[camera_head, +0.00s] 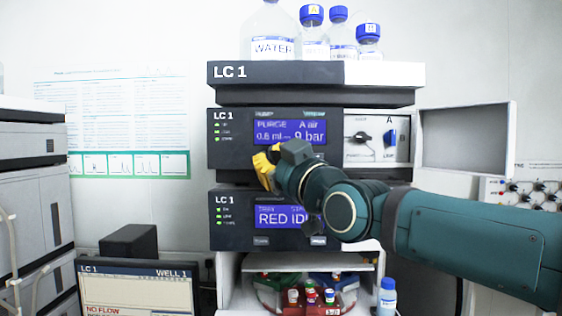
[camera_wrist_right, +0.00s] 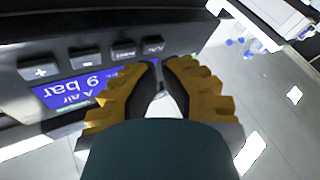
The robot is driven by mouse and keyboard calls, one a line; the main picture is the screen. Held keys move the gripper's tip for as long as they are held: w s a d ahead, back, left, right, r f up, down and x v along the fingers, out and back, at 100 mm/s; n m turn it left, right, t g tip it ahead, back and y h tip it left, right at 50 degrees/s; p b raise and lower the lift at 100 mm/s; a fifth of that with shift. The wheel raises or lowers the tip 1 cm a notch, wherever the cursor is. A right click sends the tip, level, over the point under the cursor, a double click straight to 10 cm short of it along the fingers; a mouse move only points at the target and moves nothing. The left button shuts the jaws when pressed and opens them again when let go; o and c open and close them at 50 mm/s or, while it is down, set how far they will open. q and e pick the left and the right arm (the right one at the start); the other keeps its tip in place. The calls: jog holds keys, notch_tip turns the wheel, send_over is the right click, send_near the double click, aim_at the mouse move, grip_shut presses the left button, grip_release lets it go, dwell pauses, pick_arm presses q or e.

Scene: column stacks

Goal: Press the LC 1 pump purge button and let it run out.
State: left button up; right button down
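The LC 1 pump module (camera_head: 228,132) sits in the middle of the stack. Its blue display (camera_head: 290,130) reads PURGE, A air, 0.6 ml and 9 bar. The display also shows upside down in the right wrist view (camera_wrist_right: 75,90). A row of dark buttons runs beside it there, with plus (camera_wrist_right: 38,71), minus (camera_wrist_right: 85,57) and two labelled ones (camera_wrist_right: 124,50) too small to read. My right gripper (camera_head: 264,166) has yellow fingers brought together at the pump's lower front. Its tips (camera_wrist_right: 161,64) lie near the end button (camera_wrist_right: 153,46); contact is unclear. My left gripper is out of view.
A second LC 1 module (camera_head: 228,237) below reads RED and is partly hidden by my arm. Solvent bottles (camera_head: 272,30) stand on top. An open door (camera_head: 464,140) is at right. Vials (camera_head: 310,296) sit below. A monitor (camera_head: 140,290) reads NO FLOW.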

jog(key=shift+s, duration=0.15)
jog(key=shift+s+b, duration=0.45)
jog(key=shift+s, duration=1.95)
